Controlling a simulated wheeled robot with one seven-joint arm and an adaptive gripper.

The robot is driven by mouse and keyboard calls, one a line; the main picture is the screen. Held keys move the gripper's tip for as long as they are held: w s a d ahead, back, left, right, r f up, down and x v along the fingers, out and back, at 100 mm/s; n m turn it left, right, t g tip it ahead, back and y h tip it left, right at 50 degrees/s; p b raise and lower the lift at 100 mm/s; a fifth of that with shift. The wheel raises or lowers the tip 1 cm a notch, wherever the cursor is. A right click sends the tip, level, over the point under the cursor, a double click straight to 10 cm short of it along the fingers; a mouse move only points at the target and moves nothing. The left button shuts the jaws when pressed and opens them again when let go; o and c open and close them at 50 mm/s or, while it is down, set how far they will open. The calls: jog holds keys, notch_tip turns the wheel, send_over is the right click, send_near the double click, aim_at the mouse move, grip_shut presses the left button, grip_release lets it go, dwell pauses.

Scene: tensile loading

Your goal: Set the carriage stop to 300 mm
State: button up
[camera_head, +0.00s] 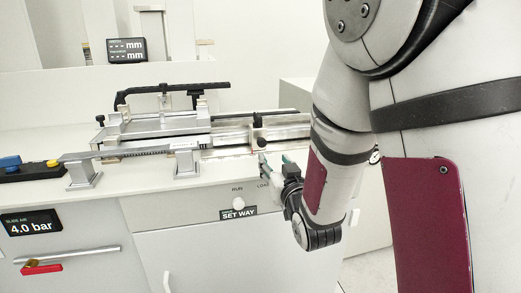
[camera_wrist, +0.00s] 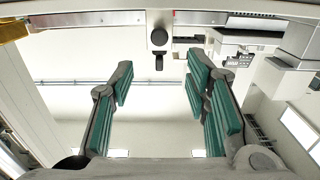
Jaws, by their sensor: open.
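A long silver slide (camera_head: 215,141) with a graduated scale (camera_head: 135,154) along its front runs across the bench. A small block with a black knob (camera_head: 262,142), which looks like the carriage stop, sits on the slide's right part. In the wrist view the round black knob (camera_wrist: 159,37) is at the top centre, with a short dark piece below it. My gripper (camera_head: 276,164), with green pads, is in front of and below that knob. In the wrist view my gripper (camera_wrist: 160,82) is open and empty, its fingers apart on either side of the knob's line. The stop's scale reading is too small to tell.
A black handle bar (camera_head: 170,89) stands over the carriage. A display marked mm (camera_head: 127,50) stands behind, its numbers unreadable. A panel reading 4.0 bar (camera_head: 30,223), a red-handled lever (camera_head: 42,267) and a RUN/LOAD knob (camera_head: 238,202) are on the bench front.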

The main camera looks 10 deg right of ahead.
aim_at(262, 143)
jog(key=w+b, duration=0.2)
jog(key=w, duration=1.1)
jog(key=shift+s, duration=0.1)
grip_shut()
